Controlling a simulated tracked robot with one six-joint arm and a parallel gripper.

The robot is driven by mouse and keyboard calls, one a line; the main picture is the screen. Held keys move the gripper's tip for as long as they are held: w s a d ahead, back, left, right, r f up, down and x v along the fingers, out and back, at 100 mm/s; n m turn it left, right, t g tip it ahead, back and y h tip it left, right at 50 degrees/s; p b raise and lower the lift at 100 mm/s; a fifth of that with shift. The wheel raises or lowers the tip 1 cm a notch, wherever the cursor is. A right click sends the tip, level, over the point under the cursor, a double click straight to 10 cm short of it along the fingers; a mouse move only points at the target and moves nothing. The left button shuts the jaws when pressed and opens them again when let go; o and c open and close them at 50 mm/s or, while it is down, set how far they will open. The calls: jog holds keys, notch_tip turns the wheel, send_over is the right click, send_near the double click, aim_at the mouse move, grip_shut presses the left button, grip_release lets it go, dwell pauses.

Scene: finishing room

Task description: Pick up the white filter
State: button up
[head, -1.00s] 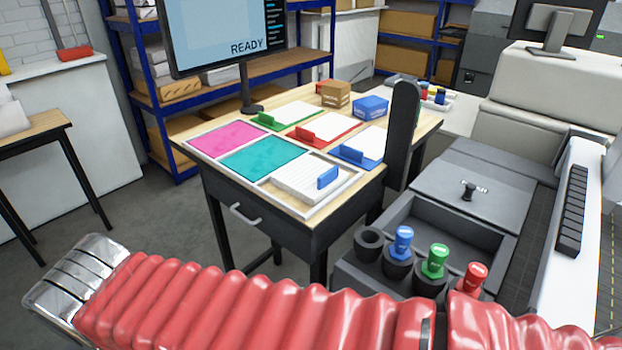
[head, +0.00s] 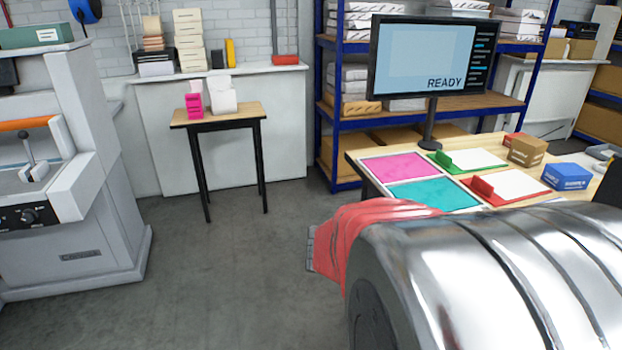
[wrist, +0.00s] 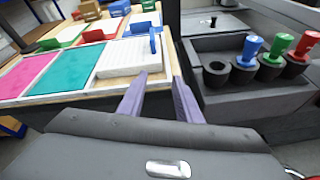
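The pink filter (head: 398,166) and teal filter (head: 432,195) lie flat in the tray's other compartments. My gripper (wrist: 159,77) is open and empty in the wrist view. Its two purple fingers are apart, their tips showing just below the white filter's right end in the picture. The gripper is not visible in the head view.
The tray lies on a wooden worktable (head: 490,150) with green, red and blue tabbed white cards, small boxes and a monitor (head: 425,58). Right of the gripper, a grey machine (wrist: 225,100) holds blue, green and red capped pegs. A small table (head: 218,115) stands apart on open floor.

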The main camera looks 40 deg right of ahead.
jog(key=d+n, duration=0.1)
jog(key=d+r+n+h, duration=0.1)
jog(key=d, duration=0.1)
jog(key=d+n+h, duration=0.1)
jog(key=d, duration=0.1)
jog(key=shift+s+r+g, duration=0.2)
jog(key=shift+s+g, duration=0.2)
jog(key=shift+d, duration=0.15)
jog(key=shift+x, duration=4.15)
jog(key=shift+s, duration=0.1)
jog(key=shift+x, duration=2.6)
jog(key=shift+r, duration=0.1)
jog(key=shift+c, duration=0.7)
grip_shut()
